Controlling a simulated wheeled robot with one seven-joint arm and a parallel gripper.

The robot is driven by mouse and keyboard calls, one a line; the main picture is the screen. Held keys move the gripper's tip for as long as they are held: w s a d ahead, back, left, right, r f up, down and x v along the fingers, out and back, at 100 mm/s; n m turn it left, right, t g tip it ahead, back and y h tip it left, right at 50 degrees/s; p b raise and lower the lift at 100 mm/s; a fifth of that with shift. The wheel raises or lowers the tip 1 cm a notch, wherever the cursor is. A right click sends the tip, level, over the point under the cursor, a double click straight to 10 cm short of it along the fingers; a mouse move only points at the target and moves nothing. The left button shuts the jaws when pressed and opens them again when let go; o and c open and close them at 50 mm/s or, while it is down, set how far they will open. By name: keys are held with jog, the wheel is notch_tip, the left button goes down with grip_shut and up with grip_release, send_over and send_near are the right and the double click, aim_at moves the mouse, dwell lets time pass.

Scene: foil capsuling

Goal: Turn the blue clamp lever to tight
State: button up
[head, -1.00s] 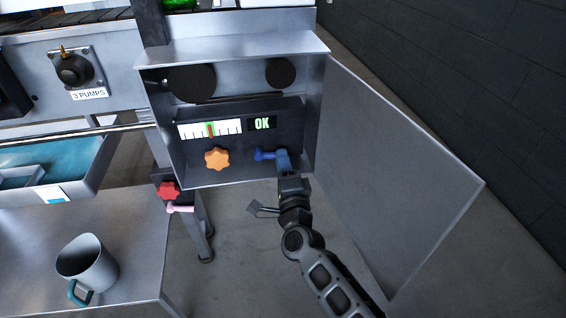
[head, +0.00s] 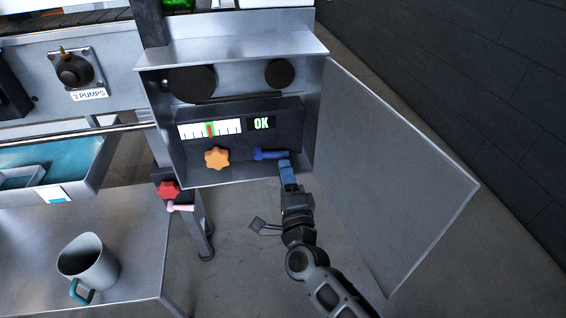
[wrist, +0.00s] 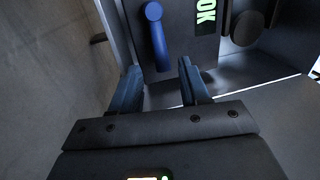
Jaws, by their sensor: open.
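The blue clamp lever (head: 270,155) is on the dark panel inside the open metal cabinet, to the right of the orange knob. In the head view it lies about level, its free end to the right. It also shows in the wrist view (wrist: 157,36), beyond the fingertips and between their lines. My gripper (head: 287,168) is open, just below and in front of the lever's right end. In the wrist view my gripper (wrist: 160,82) has its two blue fingers apart with nothing between them, and the lever looks clear of them.
An orange star knob (head: 217,158) sits left of the lever, under a gauge (head: 209,128) and a display (head: 262,123) reading OK. The open cabinet door (head: 390,180) stands right of my arm. A mug (head: 88,262) stands on the table.

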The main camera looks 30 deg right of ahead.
jog(key=v, duration=0.3)
jog(key=shift+s+a, duration=0.1)
jog(key=shift+s, duration=0.3)
